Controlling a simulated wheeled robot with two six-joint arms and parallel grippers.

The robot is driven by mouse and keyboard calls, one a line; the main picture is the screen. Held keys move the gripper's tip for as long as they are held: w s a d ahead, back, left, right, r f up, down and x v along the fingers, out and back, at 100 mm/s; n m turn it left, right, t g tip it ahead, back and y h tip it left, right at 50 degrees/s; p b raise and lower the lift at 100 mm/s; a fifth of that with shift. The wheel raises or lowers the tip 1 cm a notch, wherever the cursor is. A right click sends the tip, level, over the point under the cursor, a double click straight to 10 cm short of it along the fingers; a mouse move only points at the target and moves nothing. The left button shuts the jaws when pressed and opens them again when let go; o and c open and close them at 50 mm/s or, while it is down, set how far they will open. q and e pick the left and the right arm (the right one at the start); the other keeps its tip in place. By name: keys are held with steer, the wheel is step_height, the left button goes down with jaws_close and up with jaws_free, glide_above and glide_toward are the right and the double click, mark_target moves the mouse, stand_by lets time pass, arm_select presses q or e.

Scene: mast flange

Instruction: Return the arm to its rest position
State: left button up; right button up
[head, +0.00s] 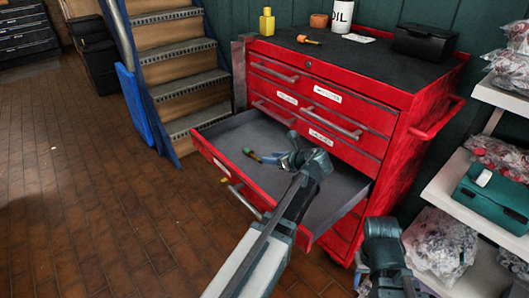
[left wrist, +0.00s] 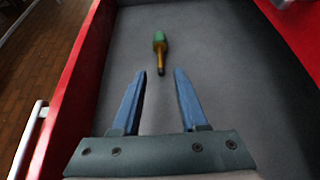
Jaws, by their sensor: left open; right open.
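My left gripper (head: 275,159) is open and empty, low inside the pulled-out red drawer (head: 232,135). In the left wrist view its two blue fingers (left wrist: 160,75) stand apart. A small green and yellow tool (left wrist: 160,45), like a screwdriver, lies on the grey drawer floor just beyond the fingertips, apart from them. It also shows in the head view (head: 249,153). My right gripper (head: 372,262) is low at the bottom right, beside the cabinet; its fingers are hard to make out.
The red tool cabinet (head: 385,120) carries a yellow bottle (head: 267,22), an oil can (head: 342,15) and a black box (head: 425,42) on top. White shelves (head: 450,190) with bagged items stand at right. Stairs (head: 180,60) rise at left. The brick floor in front is clear.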

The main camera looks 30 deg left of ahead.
arm_select(q)
steer(key=shift+v, duration=0.8)
steer(key=shift+r+p, duration=0.1)
steer(key=shift+p, duration=0.2)
